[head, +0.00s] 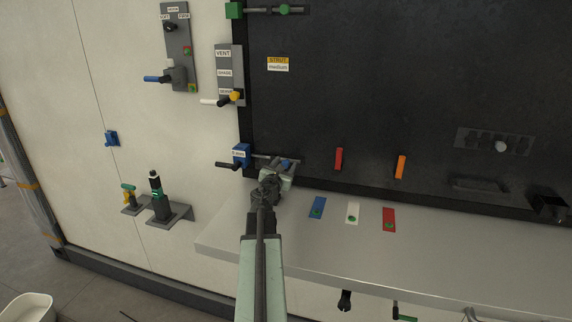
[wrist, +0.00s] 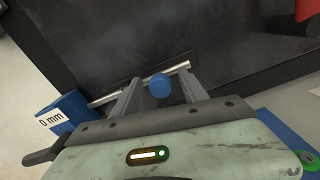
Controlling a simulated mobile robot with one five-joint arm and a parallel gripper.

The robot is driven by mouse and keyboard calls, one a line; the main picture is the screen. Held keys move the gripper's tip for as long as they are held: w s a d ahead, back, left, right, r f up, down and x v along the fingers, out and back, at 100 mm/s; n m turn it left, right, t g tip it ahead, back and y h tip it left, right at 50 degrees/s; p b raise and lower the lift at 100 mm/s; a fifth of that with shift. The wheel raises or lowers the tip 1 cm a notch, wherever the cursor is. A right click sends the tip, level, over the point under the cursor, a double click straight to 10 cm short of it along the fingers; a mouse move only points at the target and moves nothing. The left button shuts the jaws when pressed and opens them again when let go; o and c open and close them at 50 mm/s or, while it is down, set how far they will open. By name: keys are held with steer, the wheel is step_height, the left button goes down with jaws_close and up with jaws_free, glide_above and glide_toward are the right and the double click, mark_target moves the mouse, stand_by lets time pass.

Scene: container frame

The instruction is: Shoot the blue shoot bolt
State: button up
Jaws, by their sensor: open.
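The blue shoot bolt's housing (head: 241,155) is at the lower left edge of the dark panel, with a grey rod running right from it. In the wrist view the housing (wrist: 68,116) carries a label reading "0 mm". A round blue knob (wrist: 160,86) sits on the rod (wrist: 183,66), near its right end. My gripper (wrist: 160,88) is open, one finger on each side of the knob. Gaps show between the knob and the fingers; contact cannot be told. In the head view my gripper (head: 283,168) partly covers the knob.
A black handle (head: 228,166) sticks out left of the housing. A grey shelf (head: 330,254) runs below the panel, bearing blue, white and red plates. Red (head: 338,158) and orange (head: 400,167) bars are on the panel to the right. A green bolt (head: 284,9) is above.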

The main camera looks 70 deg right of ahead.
steer(key=shift+d, duration=0.1)
jaws_close()
stand_by(1.3)
